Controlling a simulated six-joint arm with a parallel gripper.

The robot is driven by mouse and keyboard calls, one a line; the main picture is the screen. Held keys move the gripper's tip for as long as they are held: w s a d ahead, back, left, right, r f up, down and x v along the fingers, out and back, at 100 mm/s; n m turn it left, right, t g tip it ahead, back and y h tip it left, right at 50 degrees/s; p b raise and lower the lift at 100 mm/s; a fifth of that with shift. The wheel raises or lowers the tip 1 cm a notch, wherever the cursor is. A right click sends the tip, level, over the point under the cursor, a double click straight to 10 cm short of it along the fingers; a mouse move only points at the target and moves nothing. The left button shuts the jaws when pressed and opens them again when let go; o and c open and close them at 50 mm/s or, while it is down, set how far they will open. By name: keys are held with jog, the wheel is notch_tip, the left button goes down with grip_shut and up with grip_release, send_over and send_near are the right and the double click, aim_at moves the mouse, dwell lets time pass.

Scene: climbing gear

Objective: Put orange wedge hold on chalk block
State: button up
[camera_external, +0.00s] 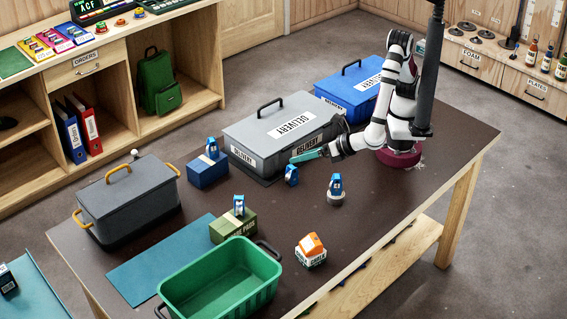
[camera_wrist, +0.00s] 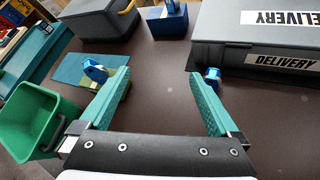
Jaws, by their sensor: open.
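The orange wedge hold (camera_external: 311,242) sits on top of the white chalk block (camera_external: 312,260) near the front edge of the table, right of the green crate, in the external view. It appears to rest directly on the block, and nothing holds it. Neither shows in the wrist view. My gripper (camera_external: 306,156) is far back from them, above the table in front of the grey delivery box. In the wrist view my gripper (camera_wrist: 160,76) has its two teal fingers wide apart with only bare table between them.
A green crate (camera_external: 222,277) stands left of the chalk block. Blue devices stand on a blue box (camera_external: 208,171), a green box (camera_external: 232,227), a round grey base (camera_external: 336,198) and the table. The grey delivery box (camera_external: 262,152) is near my gripper. A grey lidded box (camera_external: 130,200) stands at left.

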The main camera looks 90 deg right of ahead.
jog(key=s+d+r+m+g+h, duration=0.2)
jog(key=s+d+m+g, duration=0.15)
jog(key=d+m, duration=0.65)
jog(key=s+d+r+m+g+h, duration=0.25)
jog(key=d+m+g, duration=0.3)
jog(key=d, duration=0.75)
jog(key=s+d+m+g+y, duration=0.3)
jog(key=s+d+m+y, duration=0.15)
jog(key=s+m, duration=0.35)
jog(key=s+a+m+y, duration=0.3)
jog(key=s+m+y, duration=0.2)
jog(key=m, duration=0.5)
jog(key=s, duration=0.2)
jog(key=shift+s+a+r, duration=0.35)
jog(key=shift+a+r, duration=0.05)
